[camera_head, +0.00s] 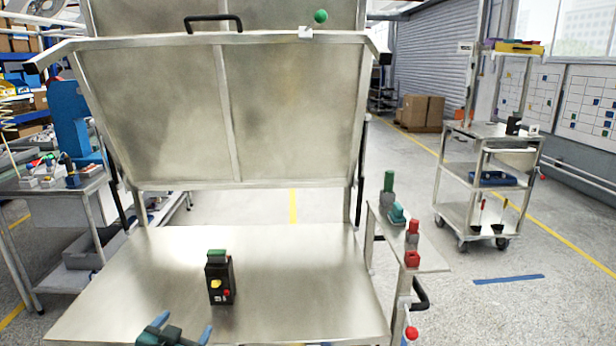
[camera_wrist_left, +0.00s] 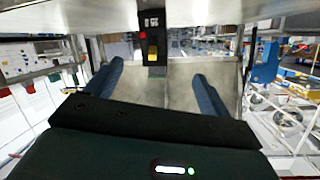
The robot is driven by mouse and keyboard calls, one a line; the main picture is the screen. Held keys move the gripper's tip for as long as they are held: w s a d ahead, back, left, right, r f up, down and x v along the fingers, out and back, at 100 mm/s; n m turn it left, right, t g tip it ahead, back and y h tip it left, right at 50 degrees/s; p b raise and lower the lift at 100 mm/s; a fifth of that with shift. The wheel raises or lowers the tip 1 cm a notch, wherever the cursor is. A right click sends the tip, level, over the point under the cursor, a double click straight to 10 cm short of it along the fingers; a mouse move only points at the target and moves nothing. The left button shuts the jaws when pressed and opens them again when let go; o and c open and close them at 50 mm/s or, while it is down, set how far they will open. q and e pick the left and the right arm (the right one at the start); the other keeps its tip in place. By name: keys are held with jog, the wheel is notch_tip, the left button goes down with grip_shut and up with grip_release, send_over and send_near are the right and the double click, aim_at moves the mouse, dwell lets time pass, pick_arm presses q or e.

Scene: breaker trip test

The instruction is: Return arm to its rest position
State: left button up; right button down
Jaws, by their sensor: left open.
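The breaker (camera_head: 220,278) is a black block with a green top, a yellow switch and a red button. It stands upright on the metal table (camera_head: 300,270). In the left wrist view the breaker (camera_wrist_left: 152,38) shows at the top middle, beyond the fingertips and apart from them. My left gripper (camera_head: 180,333) is at the bottom edge of the head view, in front of the breaker and a little left of it. Its two blue fingers are spread, with nothing between them in the left wrist view (camera_wrist_left: 158,75). My right gripper is not in view.
A tilted metal panel (camera_head: 280,110) rises behind the table. A side shelf (camera_head: 425,255) at the right holds green and red items. A cart (camera_head: 490,180) stands further right, and a workbench (camera_head: 50,190) with parts stands at the left. The table right of the breaker is clear.

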pick_arm(q)
jog(key=s+d+f+g+h, duration=0.1)
jog(key=s+d+f, duration=0.2)
jog(key=s, duration=0.6)
jog(key=s+d+f+g+h, duration=0.1)
jog(key=s+d+f, duration=0.3)
jog(key=s, duration=0.6)
jog(key=s+d+f+g, duration=0.2)
jog(key=s+d, duration=0.3)
jog(key=s, duration=0.4)
jog(key=shift+s+d+f+n+h, duration=0.25)
jog(key=shift+f+n+h, duration=0.15)
jog(key=shift+f, duration=0.5)
